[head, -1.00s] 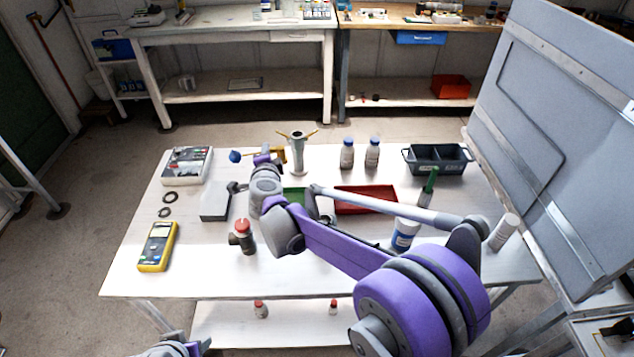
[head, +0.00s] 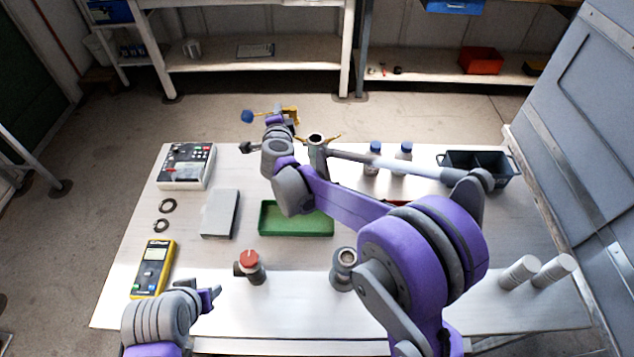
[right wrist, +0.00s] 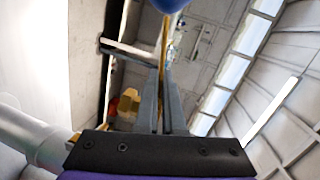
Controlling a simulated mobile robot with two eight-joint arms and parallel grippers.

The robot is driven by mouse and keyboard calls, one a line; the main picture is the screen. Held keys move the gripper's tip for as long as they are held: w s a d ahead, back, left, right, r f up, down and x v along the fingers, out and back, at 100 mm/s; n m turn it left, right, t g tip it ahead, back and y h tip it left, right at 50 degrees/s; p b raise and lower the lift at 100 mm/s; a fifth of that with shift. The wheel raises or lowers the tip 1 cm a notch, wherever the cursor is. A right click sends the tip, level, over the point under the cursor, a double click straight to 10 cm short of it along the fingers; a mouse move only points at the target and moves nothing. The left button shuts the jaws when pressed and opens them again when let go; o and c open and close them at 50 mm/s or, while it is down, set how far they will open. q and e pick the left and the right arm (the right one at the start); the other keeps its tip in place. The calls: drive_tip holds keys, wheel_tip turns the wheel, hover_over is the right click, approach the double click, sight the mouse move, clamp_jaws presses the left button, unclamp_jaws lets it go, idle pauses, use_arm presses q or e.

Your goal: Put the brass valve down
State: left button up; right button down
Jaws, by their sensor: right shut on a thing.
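The brass valve (head: 291,113) shows as yellow metal at my right gripper, above the table's far edge in the head view. A blue knob (head: 247,116) sticks out to its left. In the right wrist view a thin brass rod (right wrist: 165,42) and part of a blue ball (right wrist: 170,4) show beyond the fingers. My right gripper (head: 277,119) is shut on the valve and holds it clear of the tabletop. My left gripper (head: 212,296) is empty over the front left of the table; its finger opening is unclear.
The white table (head: 110,300) bears a green tray (head: 296,217), a grey block (head: 220,213), a yellow meter (head: 153,268), a red-topped fitting (head: 249,265), a metal stand (head: 316,155) and a dark bin (head: 478,168). A grey panel (head: 570,150) stands at right. Bare tabletop shows at front left.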

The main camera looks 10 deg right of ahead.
wheel_tip(320, 180, down, 13)
drive_tip(key=shift+s, duration=0.1)
wheel_tip(320, 180, down, 3)
drive_tip(key=shift+f+p, duration=0.2)
drive_tip(key=shift+p, duration=0.15)
drive_tip(key=shift+f, duration=0.15)
drive_tip(key=c, duration=1)
unclamp_jaws()
drive_tip(key=shift+c, duration=0.2)
